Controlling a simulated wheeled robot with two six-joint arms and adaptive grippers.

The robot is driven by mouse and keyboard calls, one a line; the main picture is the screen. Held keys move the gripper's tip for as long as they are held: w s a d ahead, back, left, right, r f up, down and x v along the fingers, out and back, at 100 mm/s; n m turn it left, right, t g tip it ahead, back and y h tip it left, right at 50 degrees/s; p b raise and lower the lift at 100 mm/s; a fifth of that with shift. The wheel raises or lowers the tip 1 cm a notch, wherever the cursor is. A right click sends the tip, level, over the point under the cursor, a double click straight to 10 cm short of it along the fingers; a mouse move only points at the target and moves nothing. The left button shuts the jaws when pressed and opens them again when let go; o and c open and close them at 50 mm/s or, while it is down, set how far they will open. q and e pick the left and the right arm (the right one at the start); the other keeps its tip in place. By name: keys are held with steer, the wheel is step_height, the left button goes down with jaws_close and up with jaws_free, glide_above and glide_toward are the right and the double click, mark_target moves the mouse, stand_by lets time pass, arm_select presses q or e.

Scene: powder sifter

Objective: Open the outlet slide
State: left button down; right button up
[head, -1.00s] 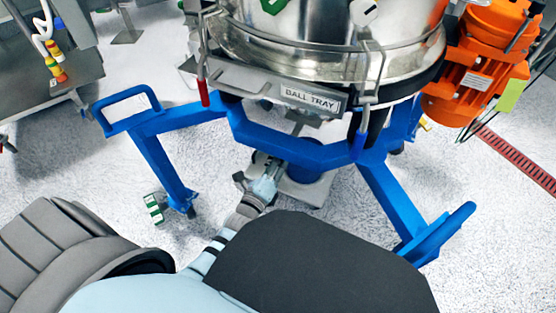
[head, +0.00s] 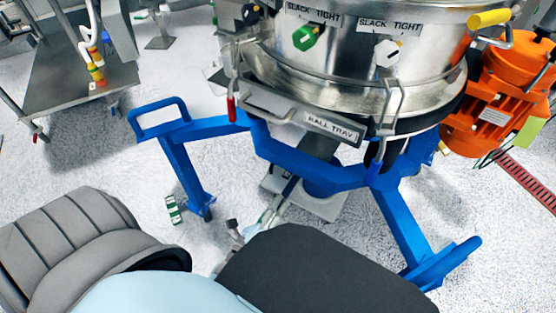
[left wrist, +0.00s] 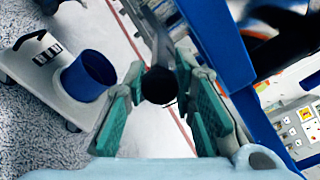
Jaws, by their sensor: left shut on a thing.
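The steel sifter (head: 345,75) stands on a blue frame, with a plate marked BALL TRAY (head: 331,127) on its front. My left gripper (head: 268,214) is low in front of the frame, partly hidden by my own dark body part. In the left wrist view, its teal-padded fingers (left wrist: 160,95) are shut around a grey bar with a round black knob (left wrist: 159,85), which looks like the outlet slide's handle. In the head view a dark bar (head: 291,187) runs from the gripper toward the frame. The outlet is hidden under the sifter. My right gripper is not seen.
The blue frame's legs (head: 185,175) spread left and right of the gripper. A white wheeled base with a blue container (left wrist: 90,75) stands on the floor under the sifter. An orange motor (head: 500,100) is at right, a steel table (head: 85,75) at far left.

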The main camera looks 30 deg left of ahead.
arm_select(q)
steer(key=c, duration=1.3)
jaws_free()
steer(key=shift+s, duration=0.1)
steer(key=s, duration=1.1)
steer(key=shift+s+d, duration=0.15)
steer(key=shift+s, duration=0.25)
steer(key=shift+f, duration=0.15)
